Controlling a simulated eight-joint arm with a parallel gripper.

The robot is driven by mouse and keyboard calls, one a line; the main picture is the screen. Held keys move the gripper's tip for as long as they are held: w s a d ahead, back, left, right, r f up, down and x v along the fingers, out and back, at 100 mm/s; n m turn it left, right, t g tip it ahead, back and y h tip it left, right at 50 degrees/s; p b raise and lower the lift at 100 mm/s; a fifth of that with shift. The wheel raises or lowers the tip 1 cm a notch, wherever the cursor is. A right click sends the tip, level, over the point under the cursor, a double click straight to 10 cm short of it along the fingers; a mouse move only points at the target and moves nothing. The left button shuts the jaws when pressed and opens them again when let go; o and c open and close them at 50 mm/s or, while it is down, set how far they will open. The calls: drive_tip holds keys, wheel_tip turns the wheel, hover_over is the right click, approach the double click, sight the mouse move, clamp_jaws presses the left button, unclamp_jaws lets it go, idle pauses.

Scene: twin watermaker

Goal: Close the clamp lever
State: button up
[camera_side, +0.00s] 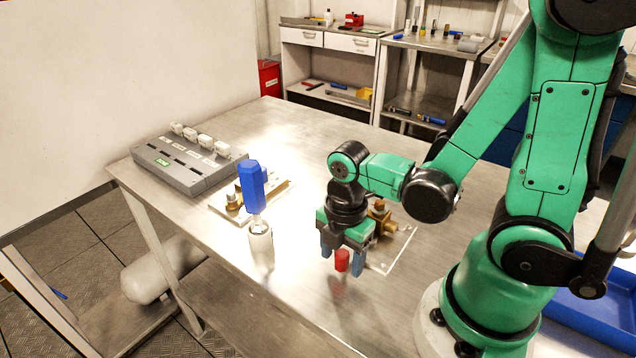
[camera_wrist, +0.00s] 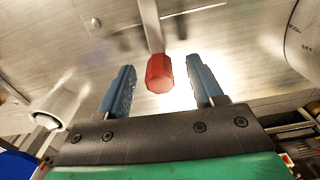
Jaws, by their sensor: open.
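A lever with a red faceted grip (camera_side: 342,260) shows below my gripper in the side view. In the wrist view the red grip (camera_wrist: 159,74) sits on a grey metal rod (camera_wrist: 149,24). My gripper (camera_side: 341,262) points down, with its blue fingers apart on either side of the red grip. The wrist view shows a gap between the grip and each finger of my gripper (camera_wrist: 159,72). Brass-coloured fittings (camera_side: 381,214) on a light plate (camera_side: 402,240) stand just behind my gripper, which partly hides them. The lever's pivot is hidden in the side view.
A tall blue handle (camera_side: 252,186) on a pale base (camera_side: 260,242) stands upright left of my gripper. Behind it are brass fittings on a plate (camera_side: 284,187) and a grey box (camera_side: 180,165) with several white levers. A blue tray (camera_side: 590,305) is at right. The table's front middle is clear.

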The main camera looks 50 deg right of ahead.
drive_tip(key=shift+r, duration=0.1)
drive_tip(key=shift+r, duration=2.7)
drive_tip(key=shift+w+r+m+t, duration=0.2)
drive_tip(key=shift+w+m+t, duration=0.1)
drive_tip(key=shift+m, duration=0.4)
drive_tip(key=w+r+m+t, duration=0.5)
drive_tip(key=r+m+t, duration=0.1)
drive_tip(key=m, duration=1)
drive_tip(key=shift+d+t, duration=0.25)
drive_tip(key=shift+t, duration=0.05)
